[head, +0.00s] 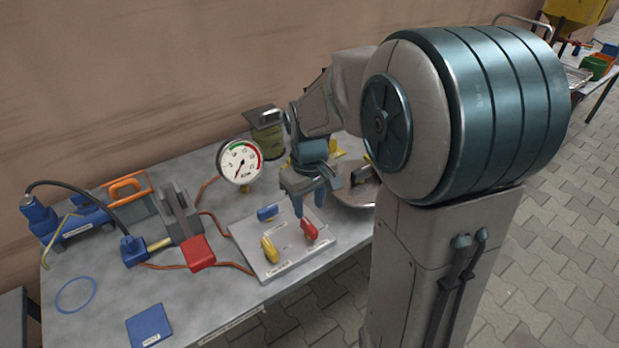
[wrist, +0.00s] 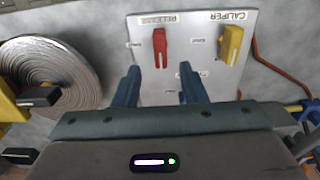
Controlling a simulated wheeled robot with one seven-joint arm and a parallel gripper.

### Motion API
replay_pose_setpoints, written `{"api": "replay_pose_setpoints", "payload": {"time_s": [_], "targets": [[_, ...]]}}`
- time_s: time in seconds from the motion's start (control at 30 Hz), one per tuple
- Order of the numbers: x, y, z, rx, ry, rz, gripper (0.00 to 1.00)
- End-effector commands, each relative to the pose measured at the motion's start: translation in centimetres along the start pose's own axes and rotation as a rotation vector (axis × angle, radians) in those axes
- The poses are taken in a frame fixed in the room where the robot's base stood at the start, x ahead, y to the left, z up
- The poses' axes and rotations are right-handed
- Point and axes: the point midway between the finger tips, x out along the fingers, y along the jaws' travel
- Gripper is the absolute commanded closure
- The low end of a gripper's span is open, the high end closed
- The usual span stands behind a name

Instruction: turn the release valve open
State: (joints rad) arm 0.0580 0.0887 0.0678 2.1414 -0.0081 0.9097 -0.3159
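The release valve's red handle (head: 309,230) stands on a light grey valve plate (head: 290,262) on the bench. In the wrist view the red handle (wrist: 160,48) is beside an upside-down RELEASE label (wrist: 158,20). My gripper (head: 309,199) is above the back of the plate, behind the red handle. In the wrist view its two blue fingers (wrist: 160,86) are wide apart with nothing between them, and the red handle lies beyond their tips. Small marks beside the handle are too small to read.
A yellow handle (head: 270,249), labelled CALIPER in the wrist view, and a blue handle (head: 267,212) share the plate. A pressure gauge (head: 239,162) stands behind it.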

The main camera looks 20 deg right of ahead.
Motion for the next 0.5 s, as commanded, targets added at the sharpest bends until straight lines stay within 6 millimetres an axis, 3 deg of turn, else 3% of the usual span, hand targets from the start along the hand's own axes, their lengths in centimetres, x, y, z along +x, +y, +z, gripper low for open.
{"api": "replay_pose_setpoints", "payload": {"time_s": [0.03,0.2,0.5], "targets": [[-1.5,0.0,-0.1,0.0,0.006,0.002,0.62],[-4.9,0.0,-0.1,-0.001,0.005,0.002,0.62],[-7.5,0.0,-0.1,-0.001,0.001,0.0,0.62]]}}
